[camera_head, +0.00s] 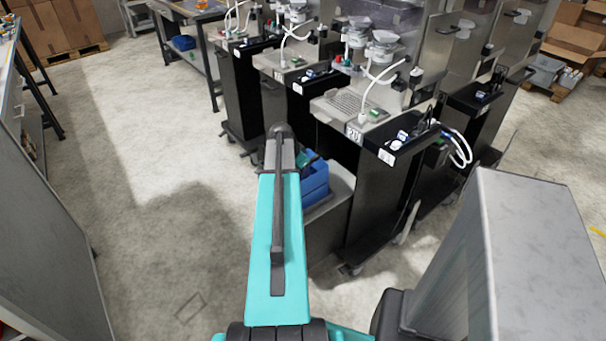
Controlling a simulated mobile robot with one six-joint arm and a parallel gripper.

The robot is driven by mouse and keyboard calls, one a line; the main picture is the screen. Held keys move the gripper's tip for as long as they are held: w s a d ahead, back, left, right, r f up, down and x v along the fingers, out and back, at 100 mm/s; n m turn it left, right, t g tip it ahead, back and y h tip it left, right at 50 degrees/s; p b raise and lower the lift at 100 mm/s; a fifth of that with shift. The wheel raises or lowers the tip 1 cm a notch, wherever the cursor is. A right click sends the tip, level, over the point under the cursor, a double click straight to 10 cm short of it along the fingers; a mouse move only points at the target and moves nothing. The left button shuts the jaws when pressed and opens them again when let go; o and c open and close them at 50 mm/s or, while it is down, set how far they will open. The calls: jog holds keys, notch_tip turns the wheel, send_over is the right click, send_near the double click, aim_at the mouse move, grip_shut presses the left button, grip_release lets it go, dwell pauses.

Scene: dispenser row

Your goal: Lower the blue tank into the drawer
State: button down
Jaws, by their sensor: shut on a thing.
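The blue tank (315,184) shows just right of my teal arm, partly hidden by it. It is at the open grey drawer (342,188), which sticks out from the black dispenser cabinet marked 20. The tank overlaps the drawer's left part in the picture; I cannot tell whether it touches the drawer floor. My gripper (306,158) is mostly hidden behind the arm's end, with only a small dark and teal part showing at the tank's top. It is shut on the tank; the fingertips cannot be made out.
More dispenser cabinets (248,95) stand in a row behind and to the right. White hoses (461,147) hang at the right cabinet. A grey panel (45,245) stands at the left. The floor (150,190) left of my arm is clear.

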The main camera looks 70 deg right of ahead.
jog(key=shift+s+a+f, duration=0.15)
jog(key=shift+s+f, duration=0.05)
jog(key=shift+f, duration=0.35)
jog(key=shift+s+a+f, duration=0.1)
jog(key=shift+s+f, duration=0.1)
jog(key=shift+f, duration=0.3)
jog(key=shift+s+a+f, duration=0.15)
jog(key=shift+s+f, duration=0.05)
jog(key=shift+f, duration=0.35)
jog(key=c, duration=1.7)
grip_release()
jog(key=shift+a+f, duration=0.1)
jog(key=v, duration=0.4)
jog(key=d+b+v, duration=0.1)
jog(key=v, duration=0.9)
jog(key=shift+w+d+r, duration=0.35)
jog(key=shift+r, duration=0.1)
jog(key=shift+b+v, duration=0.3)
jog(key=shift+v, duration=0.9)
jog(key=shift+d, duration=0.1)
jog(key=shift+s, duration=0.15)
